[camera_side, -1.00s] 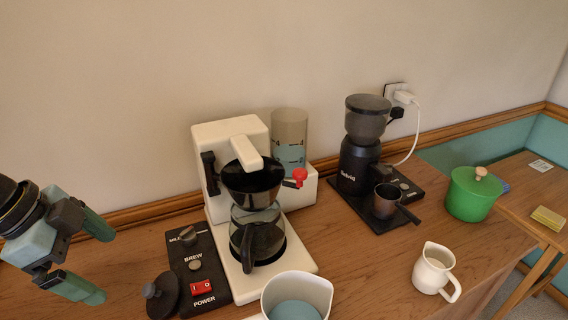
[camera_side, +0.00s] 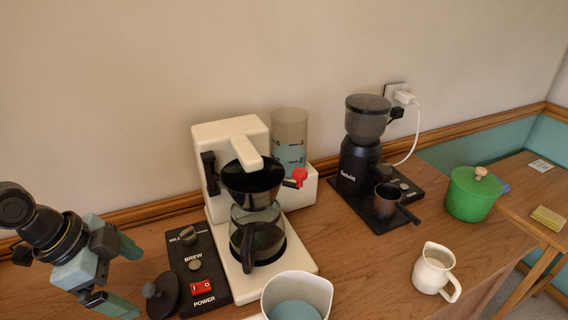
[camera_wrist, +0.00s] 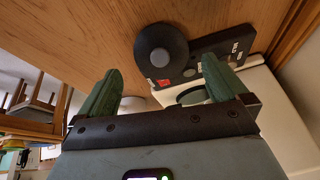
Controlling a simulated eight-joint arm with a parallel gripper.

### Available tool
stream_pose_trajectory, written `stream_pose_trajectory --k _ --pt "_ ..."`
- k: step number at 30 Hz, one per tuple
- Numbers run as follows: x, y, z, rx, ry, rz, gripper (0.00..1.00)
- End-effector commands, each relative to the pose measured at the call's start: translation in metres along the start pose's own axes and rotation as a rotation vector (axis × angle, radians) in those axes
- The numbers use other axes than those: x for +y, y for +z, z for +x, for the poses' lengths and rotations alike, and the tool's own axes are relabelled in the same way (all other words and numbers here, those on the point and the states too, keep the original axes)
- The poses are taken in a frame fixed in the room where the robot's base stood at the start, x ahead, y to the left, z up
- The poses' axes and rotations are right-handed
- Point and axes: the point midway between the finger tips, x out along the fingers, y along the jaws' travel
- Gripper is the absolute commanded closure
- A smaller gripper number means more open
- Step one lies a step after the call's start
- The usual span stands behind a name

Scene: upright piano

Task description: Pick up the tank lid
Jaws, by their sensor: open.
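The tank lid (camera_side: 160,296) is a dark grey disc with a round knob. It lies on the wooden counter at the left end of the coffee maker's control panel, and it also shows in the wrist view (camera_wrist: 161,50). My gripper (camera_side: 135,283) is open and empty, just left of the lid in the side view. In the wrist view the lid appears between and beyond the two green fingertips (camera_wrist: 160,66), apart from them. The clear tank (camera_side: 289,140) with bluish water stands behind the coffee maker.
The black control panel (camera_side: 196,262) with a red switch is close to the lid. The white coffee maker (camera_side: 228,140) holds a glass carafe (camera_side: 258,240). A white jug (camera_side: 297,291) stands in front. A grinder (camera_side: 360,150), small pitcher (camera_side: 434,270) and green pot (camera_side: 470,197) are farther right.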

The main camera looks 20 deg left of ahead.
Motion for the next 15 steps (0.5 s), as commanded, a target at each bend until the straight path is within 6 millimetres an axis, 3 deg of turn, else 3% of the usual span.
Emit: stream_pose_trajectory --k 15 --pt "0.0 0.0 0.028 0.0 0.0 0.001 0.0"
